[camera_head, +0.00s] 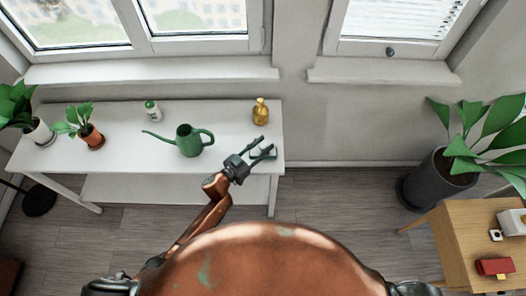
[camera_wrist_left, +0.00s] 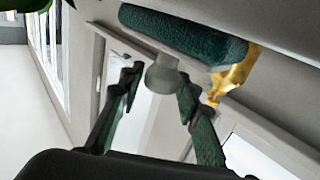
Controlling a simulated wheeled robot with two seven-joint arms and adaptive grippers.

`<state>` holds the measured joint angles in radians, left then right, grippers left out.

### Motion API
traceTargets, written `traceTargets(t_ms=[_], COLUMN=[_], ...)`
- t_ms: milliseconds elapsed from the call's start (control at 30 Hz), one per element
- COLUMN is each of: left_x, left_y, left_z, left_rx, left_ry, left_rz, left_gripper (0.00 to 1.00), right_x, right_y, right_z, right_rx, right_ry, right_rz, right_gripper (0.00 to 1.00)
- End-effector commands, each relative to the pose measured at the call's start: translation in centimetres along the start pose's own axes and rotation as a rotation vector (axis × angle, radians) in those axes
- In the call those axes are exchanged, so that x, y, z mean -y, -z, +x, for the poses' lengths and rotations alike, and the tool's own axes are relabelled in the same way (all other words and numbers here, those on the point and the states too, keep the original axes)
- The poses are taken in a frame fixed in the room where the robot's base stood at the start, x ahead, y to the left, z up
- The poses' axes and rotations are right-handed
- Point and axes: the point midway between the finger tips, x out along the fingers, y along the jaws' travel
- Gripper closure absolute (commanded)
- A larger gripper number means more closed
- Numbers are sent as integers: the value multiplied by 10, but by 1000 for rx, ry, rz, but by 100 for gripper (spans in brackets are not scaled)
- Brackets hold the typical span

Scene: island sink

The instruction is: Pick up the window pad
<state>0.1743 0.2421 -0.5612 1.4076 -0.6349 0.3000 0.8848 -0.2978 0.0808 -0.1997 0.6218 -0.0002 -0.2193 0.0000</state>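The window pad (camera_wrist_left: 185,35) is a dark green, rounded, fuzzy-looking bar with a pale grey knob-like handle (camera_wrist_left: 163,74) in the left wrist view. In the head view it is small and largely hidden by my gripper at the right end of the white table. My left gripper (camera_head: 268,146) is open there. In the wrist view the left gripper (camera_wrist_left: 158,78) has its fingers apart, one on each side of the handle; I cannot tell whether they touch it. My right gripper is not in view.
On the white table (camera_head: 110,130) stand a yellow bottle (camera_head: 261,111) close to the gripper, a green watering can (camera_head: 190,141), a white bottle (camera_head: 152,111) and potted plants (camera_head: 91,135). A wooden table (camera_head: 455,240) and large plant (camera_head: 440,178) are at the right.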

Motion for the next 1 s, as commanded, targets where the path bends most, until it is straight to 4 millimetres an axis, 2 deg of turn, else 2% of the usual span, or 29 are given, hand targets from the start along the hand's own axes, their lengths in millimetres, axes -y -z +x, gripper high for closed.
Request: traceTargets(t_ms=[67,400,767,1000], left_x=[0,0,0,0], left_y=[0,0,1,19], left_z=[0,0,0,0], left_rx=[0,0,0,-1], left_ry=[0,1,0,-1], left_rz=[0,0,1,3], left_gripper=[76,99,100,100], right_x=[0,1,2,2], right_y=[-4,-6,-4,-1], right_z=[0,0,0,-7], right_rx=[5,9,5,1], right_ry=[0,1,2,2], right_rz=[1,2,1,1], right_gripper=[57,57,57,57])
